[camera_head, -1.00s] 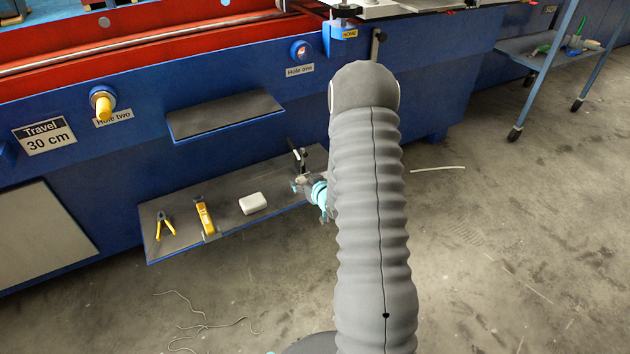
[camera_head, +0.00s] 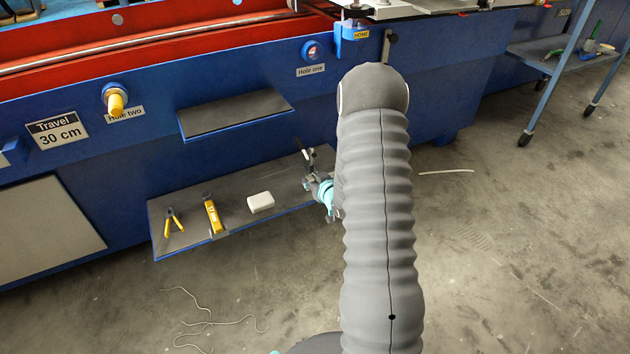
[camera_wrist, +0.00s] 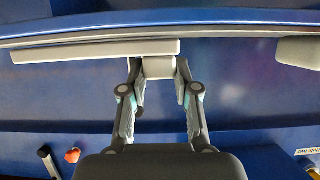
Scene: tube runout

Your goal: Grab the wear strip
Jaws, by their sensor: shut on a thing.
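In the wrist view, my gripper (camera_wrist: 158,72) has its two fingers on either side of a small pale grey block (camera_wrist: 158,67) and is shut on it. A long pale strip (camera_wrist: 90,51), which looks like the wear strip, reaches left from this block. The block looks like its grip tab, though the join is not clear. In the head view, my gripper (camera_head: 312,182) is at the right end of the low shelf.
The low shelf (camera_head: 285,200) holds yellow-handled pliers (camera_head: 173,220), a yellow tool (camera_head: 213,214) and a white block (camera_head: 261,202). A dark upper shelf (camera_head: 235,112) juts out above. A yellow knob (camera_head: 116,103) sticks out at hole two. A wheeled cart (camera_head: 560,62) stands far right; the floor between is mostly open.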

